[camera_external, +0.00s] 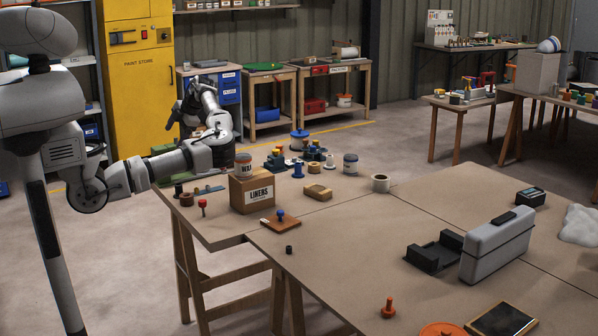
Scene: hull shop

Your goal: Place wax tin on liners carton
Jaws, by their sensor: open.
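The liners carton (251,195) is a brown cardboard box with a white label, standing upright near the table's left end. The wax tin (243,170), a small round tin with a pale label reading "WAX" and a reddish band, stands upright on the carton's top, toward its left side. My gripper (174,122) is up and to the left of the carton, beyond the table's far left edge, clear of the tin. It is open and small in the picture, and I see nothing between its fingers.
Behind the carton stand several pots, tins and a blue-lidded can (299,140). A grey case (497,245) stands at right. The table's middle is mostly clear.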

